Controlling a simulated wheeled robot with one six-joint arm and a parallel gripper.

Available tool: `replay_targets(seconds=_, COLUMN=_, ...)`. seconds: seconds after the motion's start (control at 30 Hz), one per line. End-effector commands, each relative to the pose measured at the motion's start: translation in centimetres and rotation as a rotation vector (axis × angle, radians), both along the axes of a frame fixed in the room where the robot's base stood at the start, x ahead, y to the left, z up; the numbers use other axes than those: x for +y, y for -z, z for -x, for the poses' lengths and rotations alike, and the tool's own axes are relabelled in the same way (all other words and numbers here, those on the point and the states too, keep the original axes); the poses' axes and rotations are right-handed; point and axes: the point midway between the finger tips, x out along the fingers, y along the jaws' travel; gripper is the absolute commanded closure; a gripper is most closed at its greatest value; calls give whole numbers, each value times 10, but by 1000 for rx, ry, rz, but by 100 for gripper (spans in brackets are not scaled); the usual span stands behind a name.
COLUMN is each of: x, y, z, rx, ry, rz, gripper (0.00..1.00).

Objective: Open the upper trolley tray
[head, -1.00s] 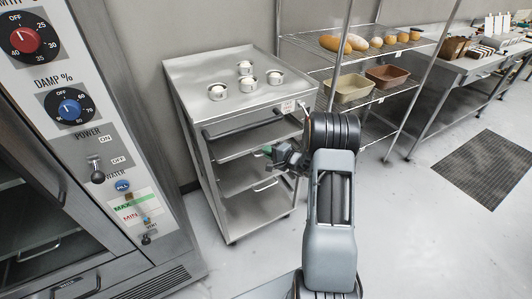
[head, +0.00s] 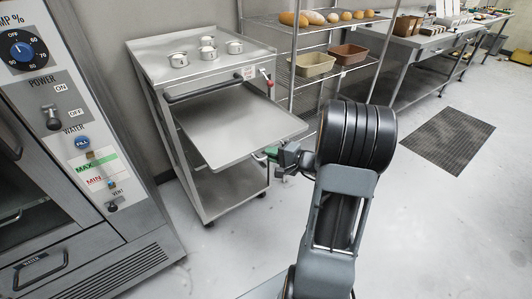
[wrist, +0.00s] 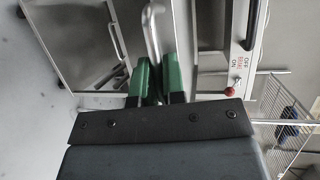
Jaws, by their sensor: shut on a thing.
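The steel trolley (head: 157,50) stands left of centre in the head view. Its upper tray (head: 225,125) is slid well out toward me, flat and empty. My gripper (head: 270,153), with green fingers, is at the tray's front edge, right of its middle. In the wrist view, the green fingers (wrist: 160,82) are shut on the tray handle (wrist: 152,28), a bent metal bar. The gripped part of the handle is hidden between the fingers. The extended tray hides much of the trolley's lower inside.
Several small metal cups (head: 207,53) stand on the trolley top. A red-knobbed brake lever (wrist: 229,91) is beside the trolley's push bar (head: 205,92). An oven (head: 75,200) is close on the left. A wire rack (head: 300,82) with bread stands behind. Floor at right is clear around a dark mat (head: 447,140).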

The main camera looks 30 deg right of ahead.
Motion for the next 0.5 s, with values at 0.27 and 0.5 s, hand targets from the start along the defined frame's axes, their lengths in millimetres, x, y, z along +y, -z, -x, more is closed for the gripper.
replay_targets(seconds=0.27, x=-2, y=1, z=12, rx=2, ry=3, rz=1, gripper=100)
replay_targets(seconds=0.5, x=-1, y=0, z=12, rx=2, ry=2, rz=1, gripper=100)
